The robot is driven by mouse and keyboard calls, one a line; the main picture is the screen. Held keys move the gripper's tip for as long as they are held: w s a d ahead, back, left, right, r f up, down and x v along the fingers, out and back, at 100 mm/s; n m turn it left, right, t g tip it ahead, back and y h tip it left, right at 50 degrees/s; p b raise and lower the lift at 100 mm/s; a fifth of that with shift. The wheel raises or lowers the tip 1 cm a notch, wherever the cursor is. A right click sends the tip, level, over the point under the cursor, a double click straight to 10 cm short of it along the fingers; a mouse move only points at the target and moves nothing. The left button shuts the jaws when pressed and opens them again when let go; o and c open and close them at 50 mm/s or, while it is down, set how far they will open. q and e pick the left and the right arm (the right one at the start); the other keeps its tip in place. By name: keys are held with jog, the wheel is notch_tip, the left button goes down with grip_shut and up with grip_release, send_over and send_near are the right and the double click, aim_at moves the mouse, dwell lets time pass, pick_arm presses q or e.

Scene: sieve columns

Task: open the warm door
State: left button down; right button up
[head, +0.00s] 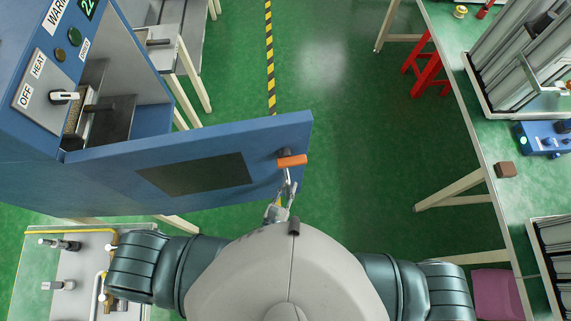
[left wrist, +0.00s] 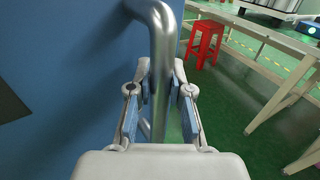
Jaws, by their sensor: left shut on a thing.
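The warm cabinet (head: 30,130), blue with a "WARM" label, stands at the upper left. Its blue door (head: 110,165) is swung out wide towards me, with a dark window panel (head: 197,174). The cabinet's inside (head: 118,115) shows. An orange lever (head: 291,161) sits near the door's free edge. My left gripper (head: 286,200) is at that edge, close below the lever. In the left wrist view, the grey metal door handle (left wrist: 163,50) runs between the fingers of my left gripper (left wrist: 160,85), which is shut on it. My right gripper is out of view.
A white panel with an "OFF/HEAT" switch (head: 64,96) is on the cabinet. A bench with racks (head: 480,130) stands at the right, a red stool (head: 427,65) beside it. A bench with metal fittings (head: 75,265) is at the lower left. Green floor (head: 350,130) between is clear.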

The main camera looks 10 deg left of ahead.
pick_arm(q)
jog(key=shift+m+g+h, duration=0.3)
jog(key=shift+m+h, duration=0.3)
jog(key=shift+h, duration=0.2)
jog(key=s, duration=0.5)
jog(key=shift+d+r, duration=0.2)
jog(key=shift+d, duration=0.1)
jog(key=c, duration=1.1)
grip_release()
jog(key=shift+o, duration=0.2)
jog(key=shift+s+f, duration=0.1)
jog(key=v, duration=1.2)
